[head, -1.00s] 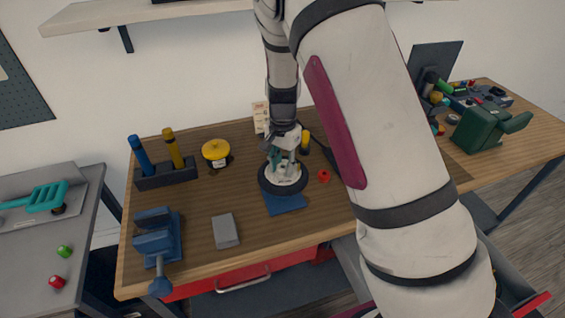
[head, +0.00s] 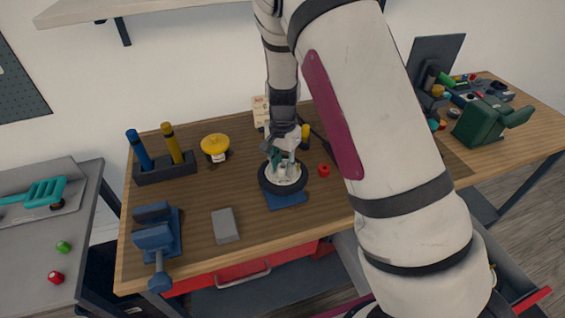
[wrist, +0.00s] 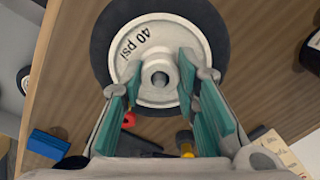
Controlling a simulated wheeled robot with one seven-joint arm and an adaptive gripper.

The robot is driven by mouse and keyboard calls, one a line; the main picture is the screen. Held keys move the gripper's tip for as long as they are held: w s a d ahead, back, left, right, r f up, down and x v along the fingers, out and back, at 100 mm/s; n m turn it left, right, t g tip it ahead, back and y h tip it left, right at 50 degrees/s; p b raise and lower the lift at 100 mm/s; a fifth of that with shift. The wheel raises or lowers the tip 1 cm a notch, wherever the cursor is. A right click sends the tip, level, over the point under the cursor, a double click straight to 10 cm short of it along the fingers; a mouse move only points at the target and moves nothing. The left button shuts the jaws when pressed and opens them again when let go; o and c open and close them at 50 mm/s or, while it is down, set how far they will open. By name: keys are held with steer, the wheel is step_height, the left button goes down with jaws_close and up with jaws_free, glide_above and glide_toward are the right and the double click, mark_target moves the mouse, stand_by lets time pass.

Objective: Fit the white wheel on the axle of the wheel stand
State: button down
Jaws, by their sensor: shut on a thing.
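In the wrist view the teal fingers of my gripper (wrist: 160,80) are shut on the raised hub of the wheel. A blue base (head: 287,203), likely the wheel stand's, shows under the wheel's front edge. The axle is hidden by the wheel and gripper, so I cannot tell whether it is in the bore.
A red ring (head: 323,170) and a yellow-and-black item (head: 304,134) are close to the right. A yellow domed thing (head: 215,146), a pen block (head: 166,175), a grey block (head: 225,225) and a blue vise (head: 155,237) are left. Bare wood lies between them.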

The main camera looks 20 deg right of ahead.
steer(key=shift+f, duration=0.7)
steer(key=c, duration=1.2)
jaws_free()
steer(key=shift+o, duration=0.2)
step_height(320, 180, up, 12)
